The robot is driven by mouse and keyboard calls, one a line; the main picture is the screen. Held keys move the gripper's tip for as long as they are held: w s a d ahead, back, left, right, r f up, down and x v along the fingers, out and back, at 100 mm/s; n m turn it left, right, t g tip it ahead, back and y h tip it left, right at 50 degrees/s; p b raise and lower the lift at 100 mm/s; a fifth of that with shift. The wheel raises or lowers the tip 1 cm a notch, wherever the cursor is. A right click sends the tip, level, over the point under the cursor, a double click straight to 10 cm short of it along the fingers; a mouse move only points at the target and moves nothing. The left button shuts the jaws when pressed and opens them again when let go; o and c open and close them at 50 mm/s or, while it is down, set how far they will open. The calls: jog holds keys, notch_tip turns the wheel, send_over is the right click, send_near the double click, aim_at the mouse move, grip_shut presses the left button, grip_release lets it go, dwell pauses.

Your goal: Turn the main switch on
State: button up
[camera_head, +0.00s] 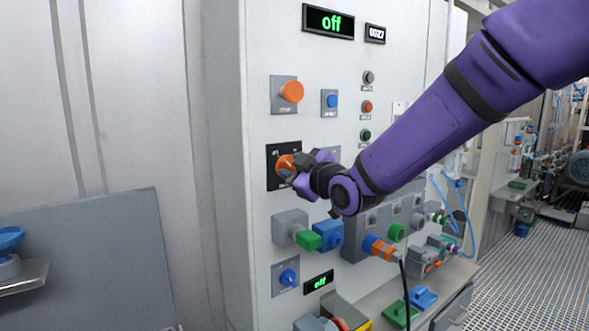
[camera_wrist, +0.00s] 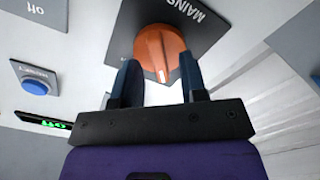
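The main switch is an orange rotary knob (camera_head: 284,164) on a black plate in the middle of the white cabinet front. In the wrist view the knob (camera_wrist: 160,48) sits on its dark plate (camera_wrist: 208,22), with part of the word "MAIN" readable. My gripper (camera_head: 296,168) is at the knob in the head view. In the wrist view my gripper's two fingers (camera_wrist: 160,78) are apart, one on each side of the knob's near part; contact is not clear.
An orange button (camera_head: 291,92) is above the switch, and a blue button (camera_head: 332,101) is to its right. Below are a green connector (camera_head: 308,240), a blue knob (camera_head: 288,277) and a second "off" display (camera_head: 318,282). A grey panel (camera_head: 90,260) stands at left.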

jog(key=shift+a, duration=0.1)
grip_shut()
jog(key=shift+m, duration=0.3)
jog(key=m, duration=0.3)
jog(key=shift+w+m, duration=0.1)
jog(key=shift+m, duration=0.3)
jog(key=m, duration=0.3)
jog(key=shift+m, duration=0.3)
jog(key=shift+w+d+m, duration=0.1)
jog(key=shift+d+m, duration=0.05)
jog(key=shift+m, duration=1.85)
jog(key=shift+d+m, duration=0.15)
jog(key=shift+m, duration=1.85)
